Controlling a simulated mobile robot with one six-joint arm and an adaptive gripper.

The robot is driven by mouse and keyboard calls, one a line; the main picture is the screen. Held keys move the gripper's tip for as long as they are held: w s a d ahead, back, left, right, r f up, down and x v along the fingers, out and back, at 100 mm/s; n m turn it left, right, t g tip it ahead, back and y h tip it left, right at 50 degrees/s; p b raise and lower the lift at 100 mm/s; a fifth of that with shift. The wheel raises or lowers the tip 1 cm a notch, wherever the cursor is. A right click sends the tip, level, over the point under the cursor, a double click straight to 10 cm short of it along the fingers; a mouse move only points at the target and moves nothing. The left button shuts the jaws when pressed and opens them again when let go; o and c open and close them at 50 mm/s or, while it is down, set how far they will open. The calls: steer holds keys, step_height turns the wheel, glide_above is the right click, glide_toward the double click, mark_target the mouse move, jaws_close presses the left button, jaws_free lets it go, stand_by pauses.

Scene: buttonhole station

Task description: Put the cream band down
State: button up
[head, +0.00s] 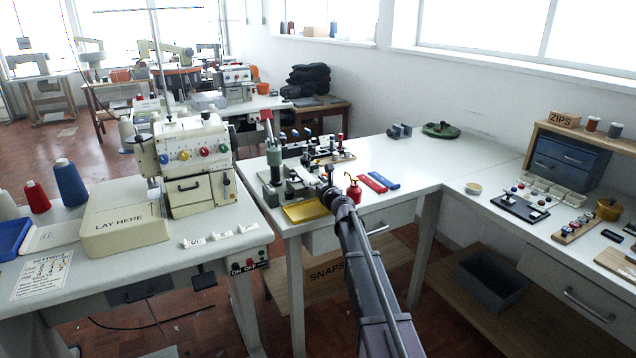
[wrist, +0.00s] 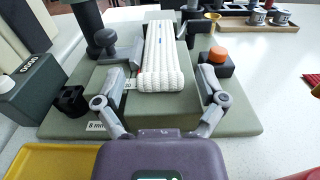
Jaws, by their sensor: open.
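The cream band (wrist: 160,60) is a flat ribbed strip with a small blue mark. In the wrist view it lies lengthwise over the green press base (wrist: 210,120), its near end toward my gripper (wrist: 164,72). My gripper is open, with one finger on each side of the band. Some gap shows between the near end and the fingers; whether the far fingertips touch the band I cannot tell. In the head view my gripper (head: 327,188) is at the green press (head: 274,165) on the middle table, and the band is too small to make out.
A yellow tray (head: 306,211) is at the base's front. An orange-topped knob (wrist: 217,55) stands right of the band, a dark green block (wrist: 35,88) left. A red oil can (head: 353,188) and red and blue strips (head: 384,180) lie to the right.

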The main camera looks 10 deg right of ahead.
mark_target(307, 219)
steer(key=shift+r+p, duration=0.45)
steer(key=shift+r, duration=0.1)
steer(key=v, duration=1.2)
steer(key=shift+f, duration=0.1)
steer(key=shift+s+a, duration=0.1)
steer(key=shift+s, duration=0.05)
